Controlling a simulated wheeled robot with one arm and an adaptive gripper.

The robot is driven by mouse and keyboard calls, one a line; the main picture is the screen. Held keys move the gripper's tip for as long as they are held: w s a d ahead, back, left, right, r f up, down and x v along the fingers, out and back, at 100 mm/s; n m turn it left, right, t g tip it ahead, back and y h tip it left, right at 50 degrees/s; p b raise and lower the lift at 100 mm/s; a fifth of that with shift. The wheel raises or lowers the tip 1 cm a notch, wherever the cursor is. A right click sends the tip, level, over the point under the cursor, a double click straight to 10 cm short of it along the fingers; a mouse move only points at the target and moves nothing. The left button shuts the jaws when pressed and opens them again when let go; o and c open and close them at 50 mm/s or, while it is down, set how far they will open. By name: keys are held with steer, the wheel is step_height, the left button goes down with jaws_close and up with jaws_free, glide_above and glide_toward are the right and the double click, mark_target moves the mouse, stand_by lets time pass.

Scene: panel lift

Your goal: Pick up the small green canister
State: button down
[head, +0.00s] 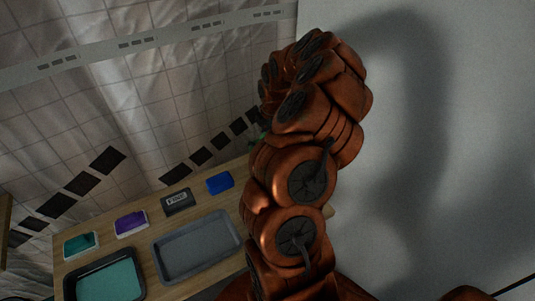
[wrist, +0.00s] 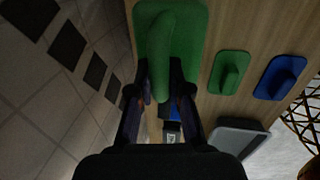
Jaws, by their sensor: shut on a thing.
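In the wrist view, my gripper (wrist: 160,98) has its two dark fingers on either side of a long rounded green piece (wrist: 161,52) and is shut on it. This piece stands out in front of a green rectangular plate (wrist: 192,30). A smaller green piece on its own green plate (wrist: 230,72) is to the right, apart from my fingers. I cannot tell which green piece is the canister. In the head view, my arm hides the gripper, and only a small bit of green (head: 263,135) shows beside it.
A blue piece (wrist: 280,77) is beside the smaller green one on a wooden surface (wrist: 235,35). In the head view, a wooden table (head: 150,208) holds a grey tray (head: 197,247), a dark tray (head: 74,292), and teal (head: 80,246), purple (head: 130,223), dark (head: 177,202) and blue (head: 219,182) boxes.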

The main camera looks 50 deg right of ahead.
stand_by(0.4)
steer(key=shift+s+a+r+b, duration=0.1)
steer(key=shift+a+r+b, duration=0.1)
steer(key=shift+r+b, duration=0.3)
step_height(320, 180, up, 6)
steer(key=shift+f+b, duration=0.1)
steer(key=shift+b, duration=0.9)
steer(key=shift+a, duration=0.1)
steer(key=s+a+b, duration=0.2)
steer(key=s+a, duration=0.2)
steer(key=a, duration=0.4)
steer(key=s+a+b, duration=0.3)
steer(key=s+a, duration=0.2)
steer(key=a, duration=0.4)
